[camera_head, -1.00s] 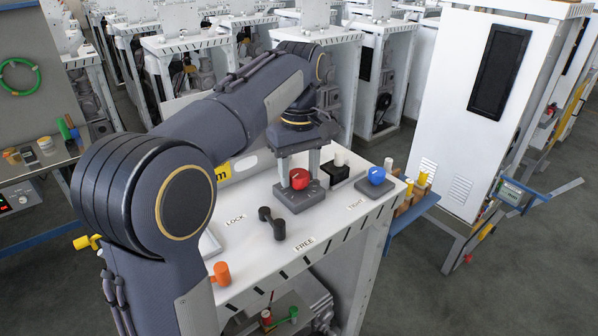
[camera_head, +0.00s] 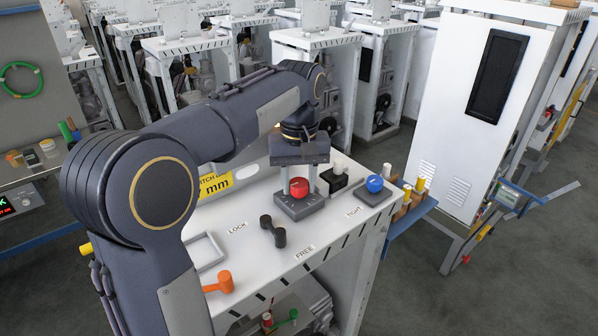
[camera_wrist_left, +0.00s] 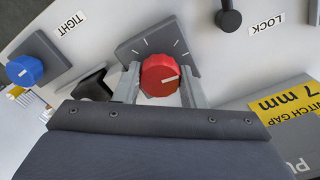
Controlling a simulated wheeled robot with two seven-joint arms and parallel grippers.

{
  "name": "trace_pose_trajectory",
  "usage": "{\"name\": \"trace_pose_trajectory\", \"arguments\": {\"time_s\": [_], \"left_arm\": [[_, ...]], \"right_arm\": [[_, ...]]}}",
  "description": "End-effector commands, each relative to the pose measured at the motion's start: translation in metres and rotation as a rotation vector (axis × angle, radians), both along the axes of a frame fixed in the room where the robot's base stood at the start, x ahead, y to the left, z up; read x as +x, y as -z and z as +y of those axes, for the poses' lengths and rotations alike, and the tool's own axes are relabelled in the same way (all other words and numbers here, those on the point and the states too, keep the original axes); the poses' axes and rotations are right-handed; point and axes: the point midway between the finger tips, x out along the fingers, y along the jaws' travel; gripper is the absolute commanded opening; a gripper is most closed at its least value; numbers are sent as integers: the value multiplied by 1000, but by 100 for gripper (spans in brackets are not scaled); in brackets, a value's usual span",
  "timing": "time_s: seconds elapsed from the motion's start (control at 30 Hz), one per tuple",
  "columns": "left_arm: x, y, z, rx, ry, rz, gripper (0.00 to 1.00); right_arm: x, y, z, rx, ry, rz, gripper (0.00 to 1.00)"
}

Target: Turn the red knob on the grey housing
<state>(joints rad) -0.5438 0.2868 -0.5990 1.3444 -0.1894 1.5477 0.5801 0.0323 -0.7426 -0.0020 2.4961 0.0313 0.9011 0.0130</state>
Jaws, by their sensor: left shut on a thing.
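The red knob (camera_head: 299,187) sits on the grey housing (camera_head: 297,208) on the white bench top, below my left gripper. In the left wrist view the knob (camera_wrist_left: 159,75) shows a white pointer line toward the right, with white tick marks on the housing (camera_wrist_left: 150,42) around it. My left gripper (camera_wrist_left: 160,88) is shut on the knob, one finger on each side. In the head view the gripper (camera_head: 297,183) comes down from above and partly hides the housing's back. My right gripper is in neither view.
A blue knob (camera_head: 375,184) on another grey base stands to the right by the TIGHT label. A black block (camera_head: 339,182) is close beside the housing. A black handle (camera_head: 272,231) and an orange handle (camera_head: 220,281) are nearer the front. A yellow sign (camera_head: 214,184) is behind the arm.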

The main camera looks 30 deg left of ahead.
Motion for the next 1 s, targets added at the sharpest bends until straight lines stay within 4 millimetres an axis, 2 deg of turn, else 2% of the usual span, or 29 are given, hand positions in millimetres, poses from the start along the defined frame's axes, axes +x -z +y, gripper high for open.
{"name": "trace_pose_trajectory", "arguments": {"time_s": [0.13, 0.37, 0.4, 0.47, 0.77, 0.87, 1.0], "left_arm": [[0, -1, 0, 0, 74, -2, 14], [0, 0, 0, 0, 76, -4, 14], [0, 0, 0, 0, 75, -4, 38], [0, 0, 0, 0, 75, -4, 46], [0, -2, 0, 1, 74, -3, 46], [1, -11, 0, 1, 74, -4, 46], [1, -34, 0, 1, 74, -7, 46]], "right_arm": [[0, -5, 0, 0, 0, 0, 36], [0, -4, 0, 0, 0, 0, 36], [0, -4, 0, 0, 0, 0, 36], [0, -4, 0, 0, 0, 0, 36], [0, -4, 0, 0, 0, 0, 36], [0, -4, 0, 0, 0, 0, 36], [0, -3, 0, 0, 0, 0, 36]]}}
